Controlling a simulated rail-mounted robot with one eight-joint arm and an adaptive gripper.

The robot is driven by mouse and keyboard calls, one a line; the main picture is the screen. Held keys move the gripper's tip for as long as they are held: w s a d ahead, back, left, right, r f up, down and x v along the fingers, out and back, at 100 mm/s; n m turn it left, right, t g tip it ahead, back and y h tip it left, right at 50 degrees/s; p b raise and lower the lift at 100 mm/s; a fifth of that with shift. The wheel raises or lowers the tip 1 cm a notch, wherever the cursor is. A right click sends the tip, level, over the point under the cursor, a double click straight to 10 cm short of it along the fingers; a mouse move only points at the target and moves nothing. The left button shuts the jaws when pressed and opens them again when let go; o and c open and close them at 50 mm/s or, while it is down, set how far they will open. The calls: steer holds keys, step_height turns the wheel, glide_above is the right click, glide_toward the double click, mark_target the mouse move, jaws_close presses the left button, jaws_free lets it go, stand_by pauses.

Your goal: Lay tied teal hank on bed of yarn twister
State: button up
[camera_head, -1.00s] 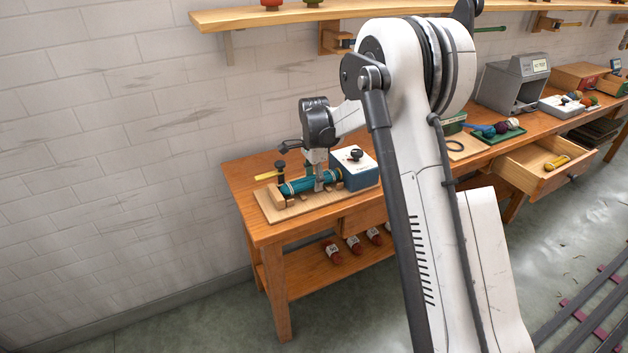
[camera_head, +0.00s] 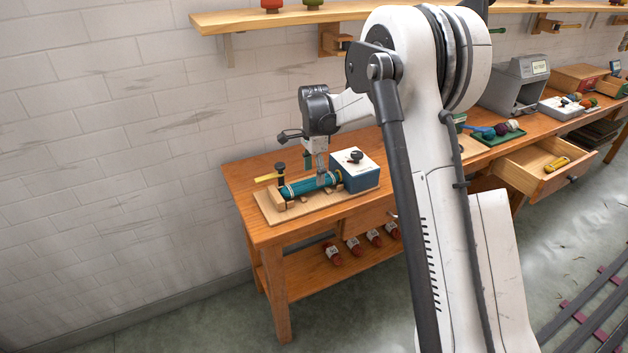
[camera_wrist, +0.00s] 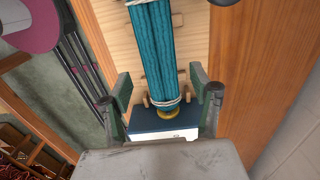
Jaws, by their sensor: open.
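The teal hank (camera_head: 308,186) lies along the wooden bed of the yarn twister (camera_head: 265,211), at the near left end of the bench. The twister's blue and white box (camera_head: 358,178) stands at the hank's right end. In the wrist view the teal hank (camera_wrist: 154,50) has pale ties around it, and one end meets a yellow piece (camera_wrist: 167,113) at the blue box (camera_wrist: 145,123). My gripper (camera_head: 314,170) is open just above the hank. In the wrist view its two fingers (camera_wrist: 162,90) stand apart on either side of the hank, not touching it.
Several red-and-white items (camera_head: 352,244) sit on the lower shelf. An open drawer (camera_head: 545,163) juts out on the right. A wall shelf (camera_head: 300,18) runs above the bench.

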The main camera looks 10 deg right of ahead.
mark_target(314, 179)
steer(key=s+r+n+t, duration=0.15)
steer(key=s+r, duration=0.25)
steer(key=r, duration=0.4)
steer(key=s+r+n, duration=0.2)
steer(key=s+r, duration=0.3)
steer(key=r, duration=0.4)
steer(key=s+r+n+t, duration=0.2)
steer(key=s+r+n, duration=0.25)
steer(key=s, duration=0.65)
steer(key=s+f+n+t, duration=0.2)
steer(key=s+n, duration=0.1)
steer(key=s, duration=0.7)
steer(key=s+f+n+t, duration=0.1)
steer(key=s+n, duration=0.3)
steer(key=s, duration=0.7)
steer(key=shift+s+f+t, duration=0.3)
steer(key=shift+f+t, duration=0.05)
steer(key=shift+f, duration=0.45)
